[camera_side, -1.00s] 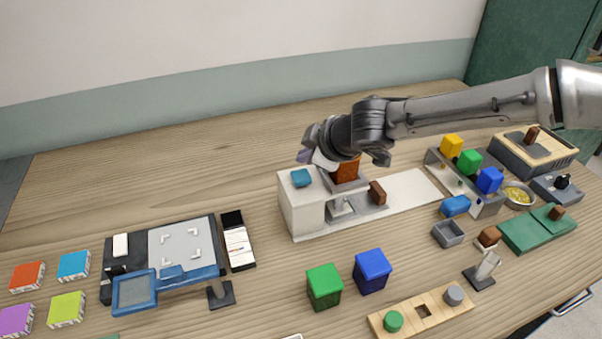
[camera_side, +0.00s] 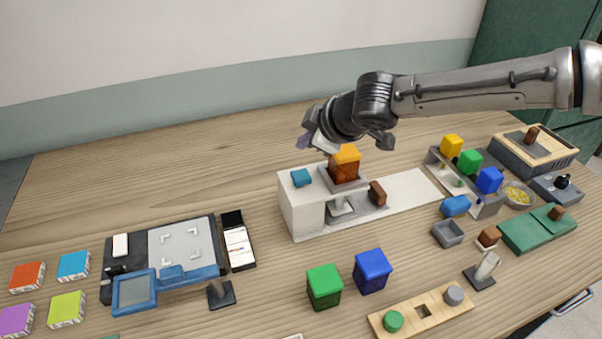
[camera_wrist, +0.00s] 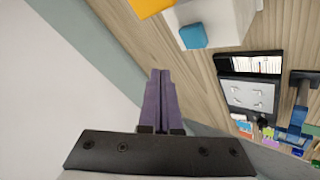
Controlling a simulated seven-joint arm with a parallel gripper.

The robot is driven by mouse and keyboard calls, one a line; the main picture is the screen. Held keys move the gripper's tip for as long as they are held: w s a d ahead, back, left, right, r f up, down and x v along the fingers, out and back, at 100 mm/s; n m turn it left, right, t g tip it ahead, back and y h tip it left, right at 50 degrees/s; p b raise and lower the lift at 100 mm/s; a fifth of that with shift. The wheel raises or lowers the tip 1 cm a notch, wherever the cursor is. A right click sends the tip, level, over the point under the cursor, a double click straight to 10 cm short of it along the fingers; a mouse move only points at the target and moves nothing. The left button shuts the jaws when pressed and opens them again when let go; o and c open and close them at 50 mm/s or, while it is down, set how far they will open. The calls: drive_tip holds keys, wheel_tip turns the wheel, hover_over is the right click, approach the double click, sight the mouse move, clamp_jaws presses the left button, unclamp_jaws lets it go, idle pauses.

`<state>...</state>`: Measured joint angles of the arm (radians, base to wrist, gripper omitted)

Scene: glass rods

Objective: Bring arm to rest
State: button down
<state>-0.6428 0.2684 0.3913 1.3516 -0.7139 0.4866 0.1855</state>
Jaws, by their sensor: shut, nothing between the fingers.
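My gripper (camera_side: 309,142) is raised above and behind the white box-shaped station (camera_side: 303,209) in the side view. In the wrist view my gripper (camera_wrist: 157,76) shows its two purple fingers pressed together, with nothing between them. An orange-topped brown block (camera_side: 345,165) sits on the grey tray of the station, below and to the right of the fingers and apart from them. A blue button (camera_side: 301,177) is on top of the station and also shows in the wrist view (camera_wrist: 193,36).
Green (camera_side: 323,287) and blue (camera_side: 371,271) cubes stand in front. A rack (camera_side: 459,184) with yellow, green and blue blocks is at right. A blue-and-black device (camera_side: 133,293) and coloured boxes are at left. The table behind the station is clear.

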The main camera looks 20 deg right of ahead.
drive_tip(key=d+r+m+t+h, duration=0.1)
drive_tip(key=d+r+m+t, duration=0.15)
drive_tip(key=d+r, duration=1.05)
drive_tip(key=s+d+r+m+g+h, duration=0.1)
drive_tip(key=s+d+m, duration=0.1)
drive_tip(key=s+d, duration=0.45)
drive_tip(key=s+d+r+m+h, duration=0.1)
drive_tip(key=s+d+r+m, duration=0.15)
drive_tip(key=s+d, duration=0.35)
drive_tip(key=s+d+f+m+g, duration=0.1)
drive_tip(key=s+d+f+m, duration=0.1)
drive_tip(key=s+d+f, duration=0.3)
drive_tip(key=s+d+m+g, duration=0.1)
drive_tip(key=s+d, duration=0.1)
drive_tip(key=s, duration=0.6)
drive_tip(key=s+a+f+m+g+y, duration=0.1)
drive_tip(key=s+f+g, duration=0.2)
drive_tip(key=s+f, duration=0.7)
drive_tip(key=shift+s+a, duration=0.25)
drive_tip(key=shift+a, duration=0.15)
drive_tip(key=shift+r, duration=0.1)
